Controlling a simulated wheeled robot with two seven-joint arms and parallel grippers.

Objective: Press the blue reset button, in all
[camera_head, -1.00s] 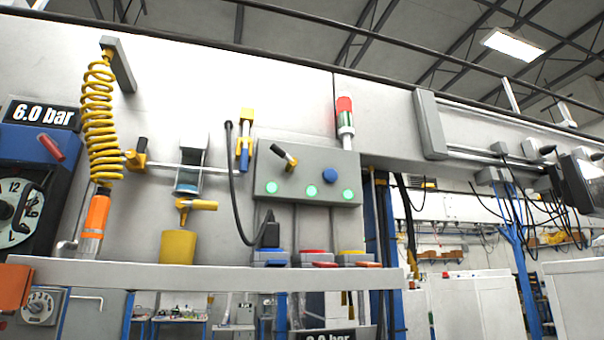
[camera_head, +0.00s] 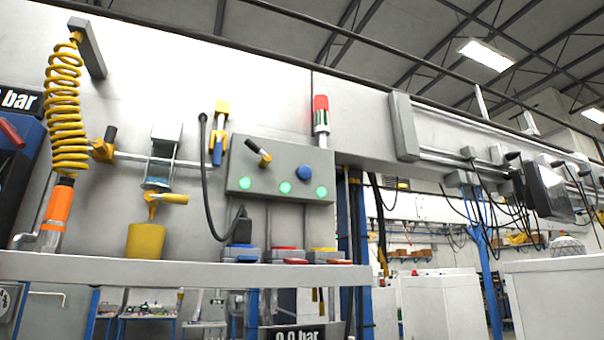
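The blue reset button (camera_head: 304,173) is a round knob on the upper right of a grey control box (camera_head: 285,150) mounted on the wall panel. Below it on the box is a row of three lit green lamps (camera_head: 285,188). A black and yellow lever switch (camera_head: 258,152) sits to the left of the button. Nothing touches or covers the button. Neither of my grippers shows in the head view.
A grey shelf (camera_head: 190,269) runs below the box, with a yellow cup (camera_head: 146,241) and blue, red and yellow blocks. A red, white and green signal light (camera_head: 320,118) stands above. A coiled yellow hose (camera_head: 66,110) hangs at left.

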